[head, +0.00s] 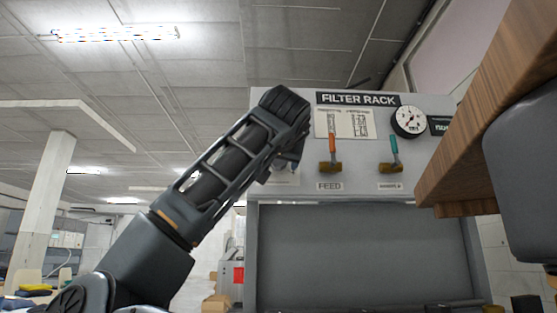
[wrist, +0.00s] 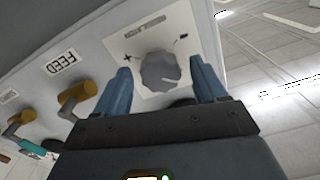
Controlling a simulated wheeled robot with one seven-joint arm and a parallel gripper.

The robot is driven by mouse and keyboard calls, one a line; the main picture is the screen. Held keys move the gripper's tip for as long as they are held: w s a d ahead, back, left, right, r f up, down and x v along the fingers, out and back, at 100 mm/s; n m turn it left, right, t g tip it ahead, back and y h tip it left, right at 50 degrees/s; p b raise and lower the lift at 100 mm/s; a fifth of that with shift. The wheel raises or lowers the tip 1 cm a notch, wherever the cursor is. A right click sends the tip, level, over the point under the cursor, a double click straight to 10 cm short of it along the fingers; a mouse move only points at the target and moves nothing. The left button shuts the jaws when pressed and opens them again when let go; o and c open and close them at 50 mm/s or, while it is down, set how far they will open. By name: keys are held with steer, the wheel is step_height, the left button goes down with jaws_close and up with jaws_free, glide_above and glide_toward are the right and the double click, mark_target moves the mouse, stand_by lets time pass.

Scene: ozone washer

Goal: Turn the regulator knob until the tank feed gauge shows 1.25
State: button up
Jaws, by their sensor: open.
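The grey round regulator knob (wrist: 160,72) sits on a white plate with plus and minus marks in the wrist view, with a pale line on its face. My gripper (wrist: 159,82) is open, with one blue finger on each side of the knob. Small gaps show between the fingers and the knob; I cannot tell the depth. In the head view my arm hides the knob. The one gauge in sight (head: 408,117) has a white face and black rim, at the panel's upper right. Its needle and numbers are too small to read. I cannot see its name.
The filter rack panel (head: 440,180) carries two brass valves: one with an orange handle (head: 332,143), above the FEED label, and one with a teal handle (head: 394,150). A wooden board (head: 490,110) juts in at the right. The FEED valve (wrist: 75,95) is near my left finger.

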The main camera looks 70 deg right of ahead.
steer(key=v, duration=0.7)
stand_by(0.5)
